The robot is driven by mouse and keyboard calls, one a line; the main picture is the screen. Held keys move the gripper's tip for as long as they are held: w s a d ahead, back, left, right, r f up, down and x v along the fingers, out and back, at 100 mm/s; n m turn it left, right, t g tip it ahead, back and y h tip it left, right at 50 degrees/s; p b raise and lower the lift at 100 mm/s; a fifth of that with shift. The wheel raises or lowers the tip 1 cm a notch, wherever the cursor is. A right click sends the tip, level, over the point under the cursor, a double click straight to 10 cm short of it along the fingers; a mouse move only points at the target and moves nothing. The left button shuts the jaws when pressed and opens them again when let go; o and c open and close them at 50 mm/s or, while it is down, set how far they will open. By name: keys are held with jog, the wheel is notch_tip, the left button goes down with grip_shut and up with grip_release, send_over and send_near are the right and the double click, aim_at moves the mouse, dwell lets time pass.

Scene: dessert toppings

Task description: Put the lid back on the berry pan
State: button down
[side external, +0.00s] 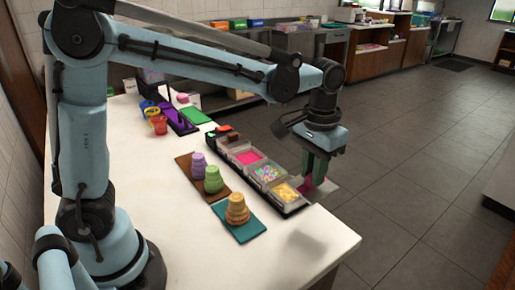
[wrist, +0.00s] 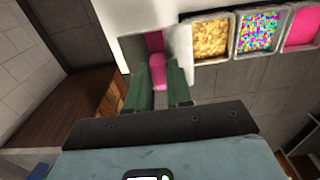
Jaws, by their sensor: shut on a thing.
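My gripper (side external: 314,182) is off the near right end of the pan row, its green fingers shut on a pink handle. The wrist view shows the pink handle (wrist: 158,62) between the fingertips. A pale, flat lid (wrist: 180,42) with a pink stripe is attached to it, also seen under the gripper in the side view (side external: 329,185). The lid is held in the air. A pan with bright pink contents (side external: 249,158) is uncovered; the wrist view shows it at the right edge (wrist: 302,27). No label shows which pan is berry.
A multicoloured sprinkle pan (side external: 268,173) and a yellow topping pan (side external: 287,192) are open in the same dark rack. Stacked purple, green and orange cups (side external: 237,208) stand on coloured mats left of the rack. The white counter (side external: 200,255) is clear at the front.

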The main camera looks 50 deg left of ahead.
jog(key=w+a, duration=0.2)
jog(key=a, duration=2.5)
jog(key=shift+s+d+f, duration=0.1)
jog(key=shift+d+f, duration=0.05)
jog(key=shift+f, duration=1.35)
jog(key=shift+s+d+f, duration=0.1)
jog(key=shift+d+f, duration=0.05)
jog(key=shift+f, duration=1.3)
jog(key=shift+f, duration=0.5)
jog(key=shift+c, duration=2.3)
grip_release()
notch_tip(320, 180, up, 7)
